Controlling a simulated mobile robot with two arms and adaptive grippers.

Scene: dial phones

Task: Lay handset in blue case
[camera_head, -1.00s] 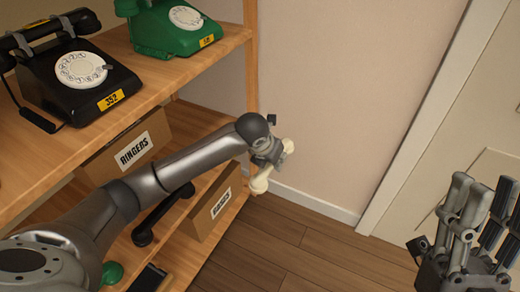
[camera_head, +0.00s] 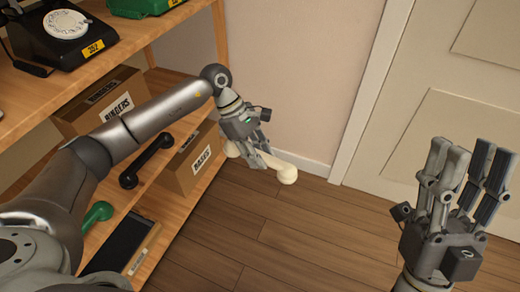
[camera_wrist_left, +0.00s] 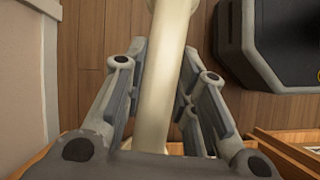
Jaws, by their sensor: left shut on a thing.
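A cream handset (camera_head: 288,174) is in my left gripper (camera_head: 258,158), in the air beside the shelf and above the wooden floor. In the left wrist view the handset's pale grip (camera_wrist_left: 164,95) runs lengthwise between the two finger pairs, which are closed around it. The fingers hide part of the handset in the head view. My right gripper (camera_head: 465,165) is at the right of the head view, empty, with its fingers spread apart. I see no blue case in these views.
The wooden shelf (camera_head: 185,45) at left holds a black dial phone (camera_head: 62,45), a green phone (camera_head: 145,5), cardboard boxes (camera_head: 190,165), a black handset (camera_head: 147,160) and a green handset (camera_head: 97,214). A dark object (camera_wrist_left: 280,45) shows in the wrist view. The floor (camera_head: 300,230) is clear.

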